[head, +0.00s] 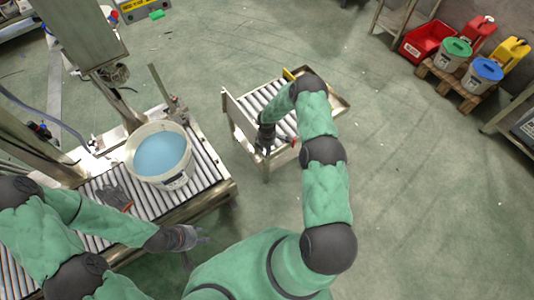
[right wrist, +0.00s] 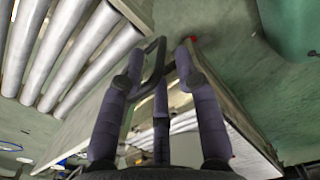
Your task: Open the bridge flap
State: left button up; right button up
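The small roller table (head: 252,103) stands at centre, with a pale panel at its near end, probably the bridge flap; its exact outline is hard to tell. In the right wrist view, the panel (right wrist: 92,112) hangs beside the rollers and a dark loop handle (right wrist: 155,62) stands out from it. My right gripper (head: 265,143) is at this near end. Its fingers (right wrist: 160,75) are spread and straddle the handle; firm contact is not visible. My left gripper (head: 200,237) is open and empty, beside the large roller conveyor (head: 215,178).
A white bucket of blue liquid (head: 163,155) stands on the large conveyor, with a dark tool (head: 115,196) beside it. A gap of bare floor separates conveyor and roller table. Coloured containers (head: 455,52) stand at the far right. The floor at right is clear.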

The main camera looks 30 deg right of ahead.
jog(key=shift+f+b, duration=0.45)
jog(key=shift+f, duration=1.3)
grip_shut()
